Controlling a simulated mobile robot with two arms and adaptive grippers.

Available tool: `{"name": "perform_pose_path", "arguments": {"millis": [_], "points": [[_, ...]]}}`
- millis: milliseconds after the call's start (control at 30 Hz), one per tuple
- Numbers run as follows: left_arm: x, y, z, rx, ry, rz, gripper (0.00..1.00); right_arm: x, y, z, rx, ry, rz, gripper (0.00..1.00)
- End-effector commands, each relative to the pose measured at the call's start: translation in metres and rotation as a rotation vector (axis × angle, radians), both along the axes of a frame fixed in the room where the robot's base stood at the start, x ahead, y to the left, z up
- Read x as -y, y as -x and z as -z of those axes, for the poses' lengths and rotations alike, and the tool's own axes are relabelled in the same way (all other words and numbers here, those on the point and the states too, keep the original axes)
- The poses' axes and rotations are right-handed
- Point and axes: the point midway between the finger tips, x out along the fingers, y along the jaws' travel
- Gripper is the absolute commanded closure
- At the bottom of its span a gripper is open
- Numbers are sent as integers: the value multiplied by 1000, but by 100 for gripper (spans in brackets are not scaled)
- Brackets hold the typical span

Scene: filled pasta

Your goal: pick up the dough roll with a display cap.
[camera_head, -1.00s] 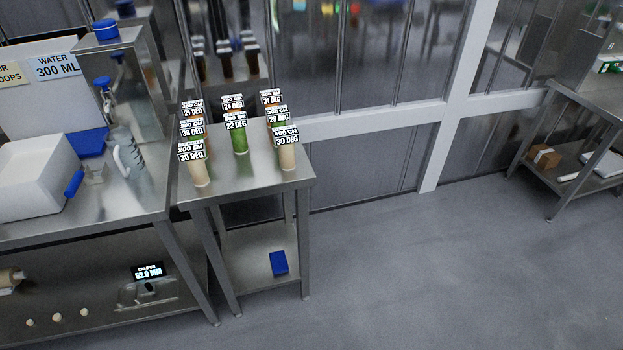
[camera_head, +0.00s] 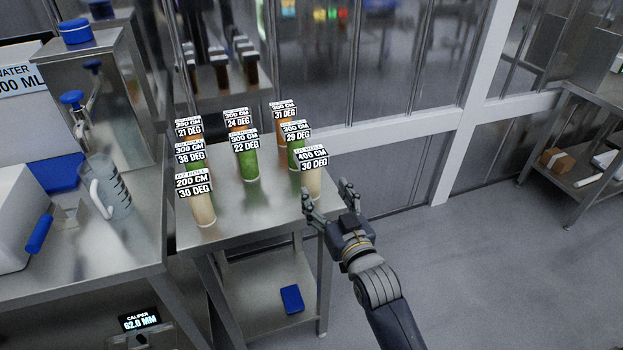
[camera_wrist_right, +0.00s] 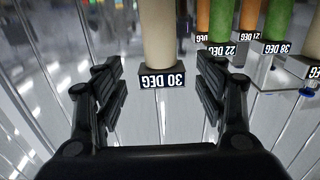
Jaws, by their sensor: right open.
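Several dough rolls with display caps stand upright on a small steel table (camera_head: 240,215). The front right one is a cream roll (camera_head: 312,184) with a cap reading 400 CM, 30 DEG. Another cream roll (camera_head: 202,209) at front left reads 200 CM, 30 DEG. Green rolls and orange rolls stand behind them. My right gripper (camera_head: 328,195) is open beside the front right cream roll. In the right wrist view this cream roll (camera_wrist_right: 158,35), with its 30 DEG cap, lies ahead between the open fingers (camera_wrist_right: 161,92); contact cannot be seen. My left gripper is not in view.
Neighbouring green rolls (camera_head: 249,166) stand close by. At left is a steel counter (camera_head: 120,250) with a measuring jug (camera_head: 108,190) and a white bin. A glazed partition runs behind the table. A blue box (camera_head: 292,299) lies on the lower shelf.

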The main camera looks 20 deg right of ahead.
Motion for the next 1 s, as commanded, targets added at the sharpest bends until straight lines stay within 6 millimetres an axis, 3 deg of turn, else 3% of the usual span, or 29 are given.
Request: {"name": "perform_pose_path", "arguments": {"millis": [200,433,800,1000], "points": [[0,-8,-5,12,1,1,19,-1,-32,-1,0,0,0,35],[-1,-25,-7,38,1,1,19,-2,-47,0,-2,0,0,35],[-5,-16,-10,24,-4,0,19,-3,-92,0,-2,0,0,35],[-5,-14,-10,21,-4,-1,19,-3,-99,0,-2,0,0,35]]}}
